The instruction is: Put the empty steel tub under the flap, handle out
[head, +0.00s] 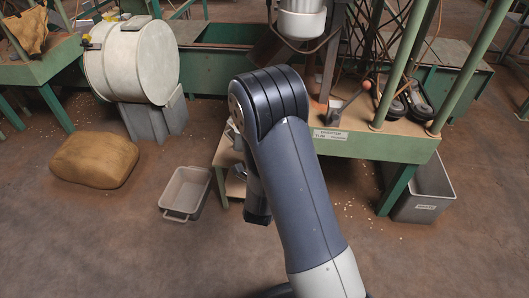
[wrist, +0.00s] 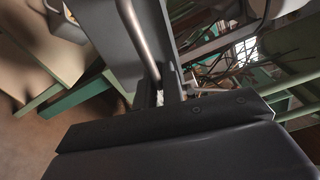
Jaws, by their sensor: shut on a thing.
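An empty grey tub (head: 205,190) stands on the floor left of my arm, open side up. A handle bar on its near end faces me. Nothing holds this tub. My gripper (wrist: 160,88) shows in the wrist view, shut on a bare curved metal bar (wrist: 133,25) that runs up between dark grey faces. I cannot tell what the bar belongs to. In the head view my arm hides the gripper and whatever it holds. I cannot make out the flap.
A green bench (head: 385,145) stands behind and right of my arm, with a red-knobbed lever (head: 366,86) on top. A grey labelled bin (head: 422,207) stands beneath its right end. A brown sack (head: 94,160) and a pale drum (head: 140,62) are at left. The near floor is clear.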

